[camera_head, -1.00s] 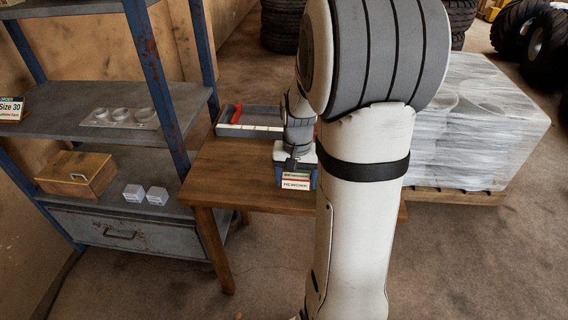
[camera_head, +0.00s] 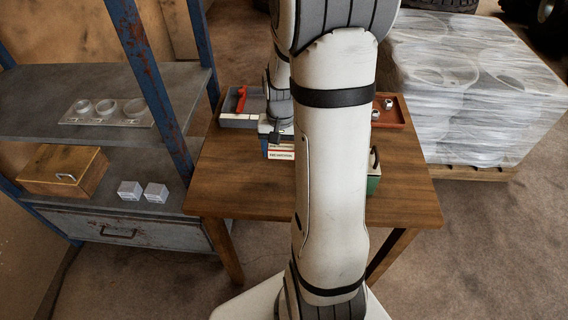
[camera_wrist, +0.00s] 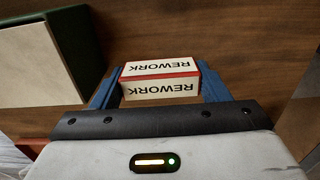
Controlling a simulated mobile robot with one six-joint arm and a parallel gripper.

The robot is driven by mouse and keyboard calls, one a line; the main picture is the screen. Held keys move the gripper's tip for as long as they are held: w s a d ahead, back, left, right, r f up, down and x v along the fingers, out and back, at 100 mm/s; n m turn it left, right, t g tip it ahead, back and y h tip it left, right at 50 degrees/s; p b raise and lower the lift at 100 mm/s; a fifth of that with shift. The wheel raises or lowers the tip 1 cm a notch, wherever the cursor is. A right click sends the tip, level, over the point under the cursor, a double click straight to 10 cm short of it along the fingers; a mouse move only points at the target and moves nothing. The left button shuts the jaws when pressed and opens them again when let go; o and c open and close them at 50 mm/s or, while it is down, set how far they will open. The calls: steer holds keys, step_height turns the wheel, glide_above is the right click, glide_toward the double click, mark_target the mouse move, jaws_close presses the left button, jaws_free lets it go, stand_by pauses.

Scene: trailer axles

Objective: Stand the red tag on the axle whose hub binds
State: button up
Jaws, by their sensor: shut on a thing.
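A tent-shaped white tag with red edges, lettered REWORK, shows in the wrist view (camera_wrist: 160,83) between my blue fingers. It also shows in the head view (camera_head: 281,152) over the wooden table. My gripper (camera_wrist: 160,88) is shut on this tag; in the wrist view the lettering is upside down. In the head view my gripper (camera_head: 277,140) is partly hidden behind my own arm. Whether the tag touches the table is hard to tell. No axle can be made out clearly; part of a dark wheel (camera_head: 546,12) shows at the top right.
The wooden table (camera_head: 235,190) bears a grey tray (camera_head: 238,122) with a red object, a red tray (camera_head: 400,110) with small metal parts, and a green box (camera_head: 374,182). A metal shelf (camera_head: 75,143) stands left. A wrapped pallet load (camera_head: 480,95) stands right.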

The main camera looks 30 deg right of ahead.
mark_target(282, 169)
steer(key=shift+f, duration=2.65)
steer(key=shift+f, duration=0.1)
steer(key=shift+f, duration=0.15)
steer(key=o, duration=1)
